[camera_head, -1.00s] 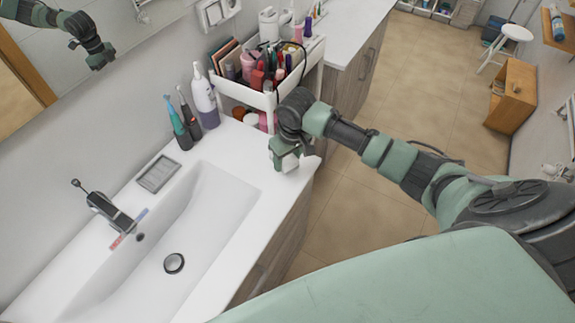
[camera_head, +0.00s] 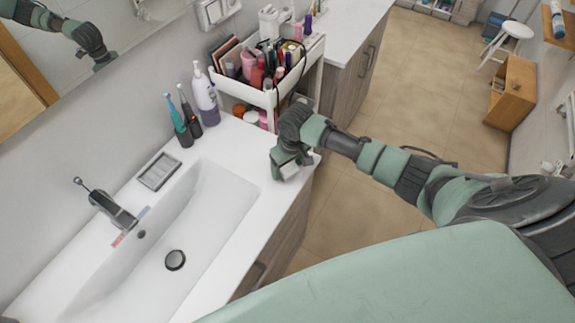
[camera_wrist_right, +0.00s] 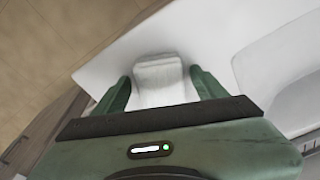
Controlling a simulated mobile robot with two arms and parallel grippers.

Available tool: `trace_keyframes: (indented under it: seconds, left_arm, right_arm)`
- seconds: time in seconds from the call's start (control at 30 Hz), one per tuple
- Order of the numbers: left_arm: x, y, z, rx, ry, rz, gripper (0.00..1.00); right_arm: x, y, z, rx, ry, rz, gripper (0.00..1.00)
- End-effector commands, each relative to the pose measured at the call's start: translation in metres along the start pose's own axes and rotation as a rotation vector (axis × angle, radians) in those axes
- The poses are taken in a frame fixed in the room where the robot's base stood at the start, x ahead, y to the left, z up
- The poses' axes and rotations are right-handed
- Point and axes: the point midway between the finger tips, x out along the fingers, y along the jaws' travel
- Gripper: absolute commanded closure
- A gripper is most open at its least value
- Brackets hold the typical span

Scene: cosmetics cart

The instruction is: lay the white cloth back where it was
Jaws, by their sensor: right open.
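The white cloth (camera_wrist_right: 160,82) is a small folded block in the right wrist view. It lies on the white counter between the two green fingers of my right gripper (camera_wrist_right: 160,76). The fingers are open, with a narrow gap visible on each side of the cloth. In the head view my right gripper (camera_head: 287,160) is low over the counter's right end, beside the cart. A bit of the white cloth (camera_head: 290,171) shows under it, and the rest is hidden by the gripper. My left gripper is not in view.
The white sink basin (camera_head: 195,220) fills the counter to the left. A soap dish (camera_head: 159,172), toothbrushes (camera_head: 181,122) and a purple-white bottle (camera_head: 206,98) stand along the wall. A white cart (camera_head: 245,92) full of cosmetics is just behind my gripper.

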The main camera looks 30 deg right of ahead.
Motion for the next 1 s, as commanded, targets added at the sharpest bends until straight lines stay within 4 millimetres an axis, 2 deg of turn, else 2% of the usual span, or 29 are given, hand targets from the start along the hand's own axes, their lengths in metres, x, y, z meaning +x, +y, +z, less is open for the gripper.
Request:
trace_keyframes:
  seconds: [0.23, 0.7, 0.83, 1.0]
  left_arm:
    - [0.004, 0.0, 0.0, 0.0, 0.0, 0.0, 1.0]
    - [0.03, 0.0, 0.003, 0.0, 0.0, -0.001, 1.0]
    - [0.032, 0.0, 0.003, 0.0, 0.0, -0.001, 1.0]
    - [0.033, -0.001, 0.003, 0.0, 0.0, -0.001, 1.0]
  right_arm:
    - [-0.011, 0.0, -0.001, 0.0, 0.004, 0.0, 0.28]
    - [-0.102, 0.0, -0.001, -0.002, 0.005, 0.001, 0.28]
    - [-0.116, 0.0, -0.001, -0.001, 0.002, 0.0, 0.28]
    - [-0.122, 0.0, 0.0, 0.0, 0.001, 0.001, 0.28]
